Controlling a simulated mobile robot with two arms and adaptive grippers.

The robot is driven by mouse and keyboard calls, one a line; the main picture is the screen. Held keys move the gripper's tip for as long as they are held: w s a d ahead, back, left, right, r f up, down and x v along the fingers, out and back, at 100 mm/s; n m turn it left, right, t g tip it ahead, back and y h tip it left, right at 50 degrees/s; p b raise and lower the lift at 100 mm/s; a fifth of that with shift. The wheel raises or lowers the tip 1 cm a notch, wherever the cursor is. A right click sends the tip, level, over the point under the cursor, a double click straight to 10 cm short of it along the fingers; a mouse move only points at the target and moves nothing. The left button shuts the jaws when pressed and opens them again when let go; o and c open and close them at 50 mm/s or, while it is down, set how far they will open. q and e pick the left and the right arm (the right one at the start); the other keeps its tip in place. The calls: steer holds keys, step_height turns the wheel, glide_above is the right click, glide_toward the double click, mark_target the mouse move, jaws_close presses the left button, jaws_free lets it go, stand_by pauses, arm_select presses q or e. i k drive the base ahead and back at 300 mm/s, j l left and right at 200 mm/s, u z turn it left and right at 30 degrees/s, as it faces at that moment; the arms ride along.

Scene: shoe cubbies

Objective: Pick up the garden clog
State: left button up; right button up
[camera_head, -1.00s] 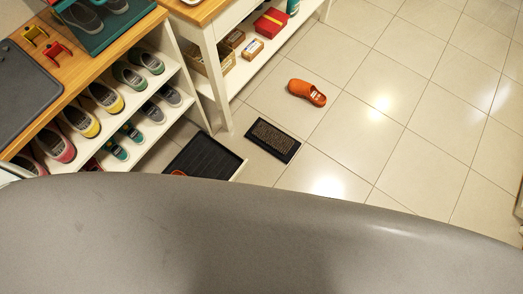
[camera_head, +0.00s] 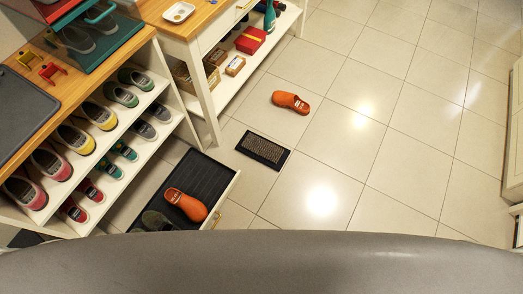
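An orange garden clog (camera_head: 291,102) lies alone on the tiled floor, right of the white table and beyond a small dark mat. A second orange clog (camera_head: 186,205) lies in the black tray (camera_head: 207,176) at the foot of the shoe shelf, beside a dark shoe (camera_head: 156,220). Neither of my grippers shows in the head view. A grey curved surface of my own body fills the bottom and hides the floor close to me.
A shoe shelf (camera_head: 150,98) with several pairs stands at the left. The white table (camera_head: 206,92) with boxes on its lower shelf stands behind it. The small mat (camera_head: 263,150) lies before the table. The floor at centre and right is open; white furniture (camera_head: 514,150) stands at the right edge.

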mark_target(280, 99)
steer(key=i+l+u, duration=0.1)
steer(key=u, duration=0.65)
steer(key=i+l+u, duration=0.2)
steer(key=l+u, duration=0.15)
steer(key=l, duration=0.3)
steer(key=i+l+u, duration=0.1)
steer(key=l+u, duration=0.3)
steer(key=l, duration=0.25)
steer(key=l+u, duration=0.35)
steer(key=l, duration=0.35)
